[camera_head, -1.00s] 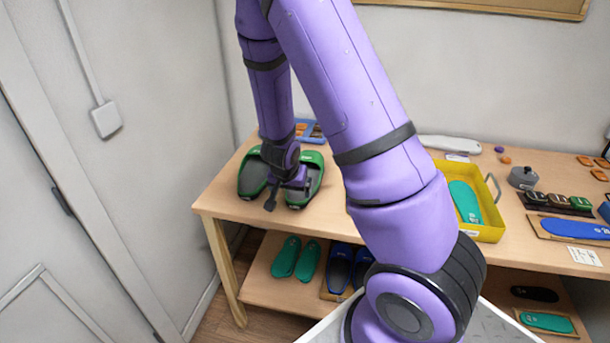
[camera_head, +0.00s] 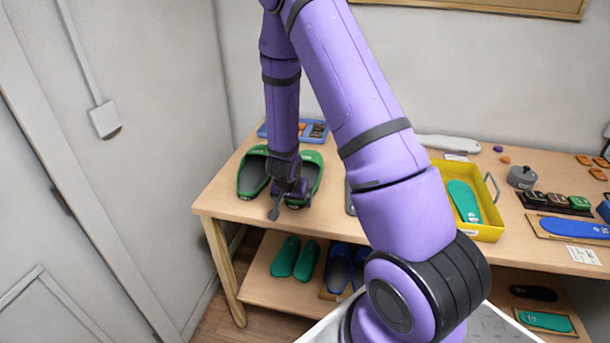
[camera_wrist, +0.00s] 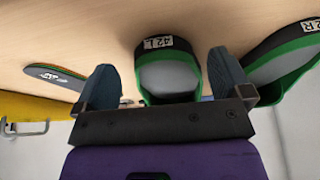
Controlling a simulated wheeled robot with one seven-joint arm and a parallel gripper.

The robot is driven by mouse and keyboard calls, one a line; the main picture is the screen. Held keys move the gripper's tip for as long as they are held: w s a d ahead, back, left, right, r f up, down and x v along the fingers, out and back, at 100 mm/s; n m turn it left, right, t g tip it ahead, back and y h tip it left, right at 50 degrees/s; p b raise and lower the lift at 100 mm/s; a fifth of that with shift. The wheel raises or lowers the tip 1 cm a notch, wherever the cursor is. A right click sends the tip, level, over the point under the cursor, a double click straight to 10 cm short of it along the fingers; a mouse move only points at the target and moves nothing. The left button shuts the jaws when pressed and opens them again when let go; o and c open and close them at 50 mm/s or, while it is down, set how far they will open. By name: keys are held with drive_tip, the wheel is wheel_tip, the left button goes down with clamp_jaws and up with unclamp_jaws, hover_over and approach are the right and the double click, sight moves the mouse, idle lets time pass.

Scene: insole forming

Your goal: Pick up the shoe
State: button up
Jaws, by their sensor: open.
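Two green open-backed shoes stand side by side at the left end of the table, the left-hand one (camera_head: 252,175) uncovered and the right-hand one (camera_head: 314,172) partly hidden by my gripper (camera_head: 287,205). In the wrist view, my gripper (camera_wrist: 160,62) is open, with one blue-grey finger on each side of the shoe labelled 42 L (camera_wrist: 158,43). That shoe is not clamped; I cannot tell whether either finger touches it. The other shoe, labelled R (camera_wrist: 285,55), lies to the right in the wrist view, just beyond a finger.
A blue tray (camera_head: 316,131) is behind the shoes. A yellow tray (camera_head: 486,233) with a teal insole is farther right. The wall and grey door close off the left.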

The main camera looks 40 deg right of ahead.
drive_tip(key=shift+x, duration=1.05)
drive_tip(key=shift+c, duration=0.3)
drive_tip(key=c, duration=1)
drive_tip(key=shift+o, duration=0.2)
